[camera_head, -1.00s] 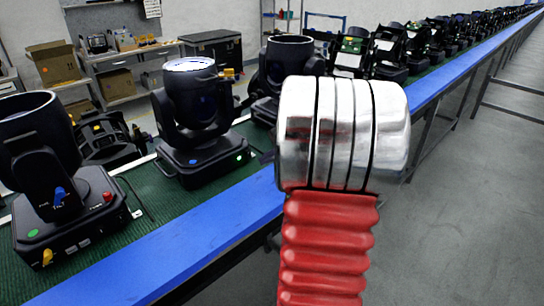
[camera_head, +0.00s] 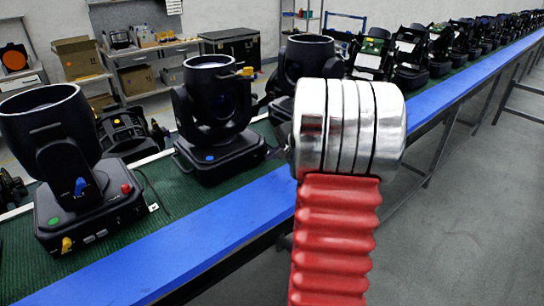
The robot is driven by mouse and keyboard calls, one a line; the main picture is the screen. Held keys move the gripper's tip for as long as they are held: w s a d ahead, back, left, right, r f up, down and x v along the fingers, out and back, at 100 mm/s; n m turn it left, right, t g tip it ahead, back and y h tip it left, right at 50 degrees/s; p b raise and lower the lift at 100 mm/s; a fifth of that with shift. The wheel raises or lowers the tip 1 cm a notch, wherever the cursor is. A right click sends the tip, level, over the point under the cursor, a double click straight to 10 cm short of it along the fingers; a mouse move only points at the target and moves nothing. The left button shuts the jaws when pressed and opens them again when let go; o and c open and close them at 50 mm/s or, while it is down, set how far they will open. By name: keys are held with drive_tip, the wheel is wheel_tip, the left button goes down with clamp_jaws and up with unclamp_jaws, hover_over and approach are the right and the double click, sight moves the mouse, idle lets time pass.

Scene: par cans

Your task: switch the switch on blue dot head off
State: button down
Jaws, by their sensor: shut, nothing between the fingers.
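The blue dot head (camera_head: 213,110) is a black par can on a black base, left of my arm. Its blue dot (camera_head: 210,158) shows on the base front. Its lens is dark and no green light shows on its base. A yellow knob (camera_head: 246,72) shows at its upper right side; I cannot make out which part is its switch. My silver wrist and red arm cover the middle. A small dark tip of my gripper (camera_head: 279,152) pokes out left of the silver joint, just right of the base. The gripper is shut and empty, mostly hidden.
A green dot head (camera_head: 55,135) with blue, red and yellow knobs stands at the left. Another black head (camera_head: 303,62) stands behind my wrist. A row of heads runs along the green bench with its blue edge (camera_head: 215,230).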

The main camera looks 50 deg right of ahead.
drive_tip(key=shift+r, duration=0.15)
drive_tip(key=shift+r, duration=0.7)
drive_tip(key=shift+s, duration=0.3)
drive_tip(key=s, duration=0.3)
drive_tip(key=shift+s+a+r, duration=0.2)
drive_tip(key=shift+a+r, duration=0.05)
drive_tip(key=shift+a, duration=0.1)
drive_tip(key=v, duration=0.9)
drive_tip(key=shift+s+r, duration=0.2)
drive_tip(key=shift+r, duration=0.15)
